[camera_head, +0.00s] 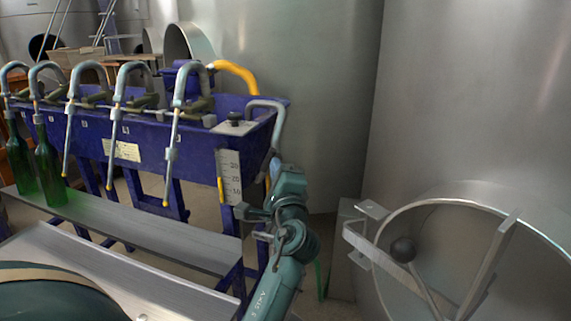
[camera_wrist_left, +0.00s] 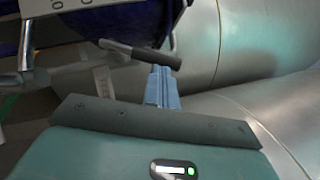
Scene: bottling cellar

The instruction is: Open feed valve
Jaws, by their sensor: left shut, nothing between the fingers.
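A blue filling trough (camera_head: 190,140) stands at the left in the head view. A grey pipe (camera_head: 270,105) bends down its right end, where the valve area is mostly hidden by my left wrist. My left gripper (camera_head: 273,163) is beside this end, its fingers shut and empty. In the left wrist view its pale blue fingers (camera_wrist_left: 161,80) point at a dark lever-like bar (camera_wrist_left: 140,53), which seems to be the feed valve's handle. The fingertips are close below the bar's right part; I cannot tell whether they touch. My right gripper is not in view.
A white scale plate (camera_head: 229,177) hangs at the trough's right end. Several filling spouts (camera_head: 180,95) line its front above a bench (camera_head: 130,230) with green bottles (camera_head: 48,170). Large steel tanks (camera_head: 470,90) close off the right; an open round hatch (camera_head: 440,201) with a black knob stands there.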

